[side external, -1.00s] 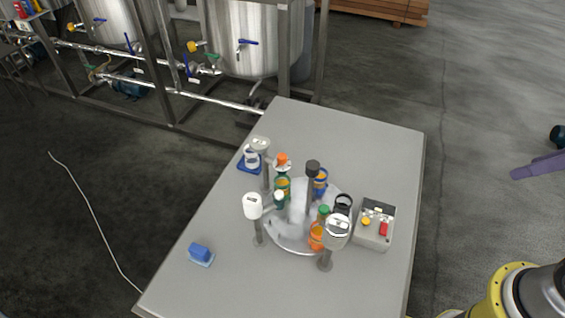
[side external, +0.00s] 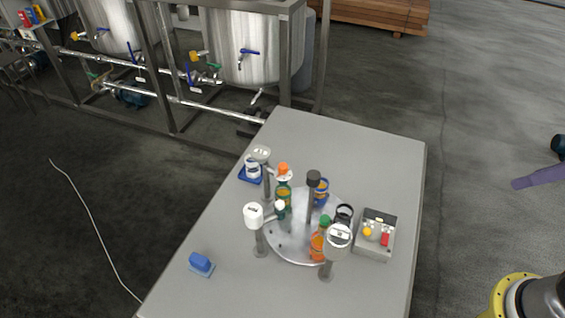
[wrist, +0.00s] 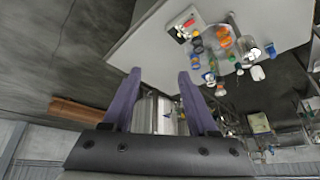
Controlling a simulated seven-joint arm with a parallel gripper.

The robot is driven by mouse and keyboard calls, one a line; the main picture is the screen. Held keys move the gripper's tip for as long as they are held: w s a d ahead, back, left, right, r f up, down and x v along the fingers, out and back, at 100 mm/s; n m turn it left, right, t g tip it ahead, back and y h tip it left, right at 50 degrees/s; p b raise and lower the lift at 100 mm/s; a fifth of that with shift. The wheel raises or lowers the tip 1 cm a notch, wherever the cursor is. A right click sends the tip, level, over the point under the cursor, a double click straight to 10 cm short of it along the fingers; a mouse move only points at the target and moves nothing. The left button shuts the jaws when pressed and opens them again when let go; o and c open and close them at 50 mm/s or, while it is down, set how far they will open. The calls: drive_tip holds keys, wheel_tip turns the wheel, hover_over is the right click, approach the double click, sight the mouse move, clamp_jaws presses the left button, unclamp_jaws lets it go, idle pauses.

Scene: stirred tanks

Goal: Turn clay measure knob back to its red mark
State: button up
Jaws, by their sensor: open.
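Three post-mounted heads stand around a round metal turntable (side external: 285,245) on the grey table: a white one (side external: 253,214) at the left, a pale one (side external: 338,236) at the front right and a pale grey one (side external: 260,154) at the back left. I cannot tell which is the clay measure, and no red mark is readable. Purple fingers of my gripper (wrist: 159,76) are spread apart and empty in the wrist view. One purple finger also shows at the right edge of the side view, well off the table.
A control box (side external: 374,246) with red and yellow buttons sits right of the turntable. Several bottles and a dark post (side external: 312,200) crowd the turntable. A blue block (side external: 200,262) lies at the front left. Tanks (side external: 243,45) stand behind; the table's back right is clear.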

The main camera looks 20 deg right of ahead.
drive_tip(key=w+a+r+m, duration=0.2)
drive_tip(key=w+r+m, duration=0.7)
drive_tip(key=r+m, duration=0.3)
drive_tip(key=m+g, duration=0.5)
drive_tip(key=g, duration=0.1)
hover_over(283, 166)
wheel_tip(283, 166, down, 19)
wheel_tip(283, 166, down, 13)
drive_tip(key=shift+f, duration=0.15)
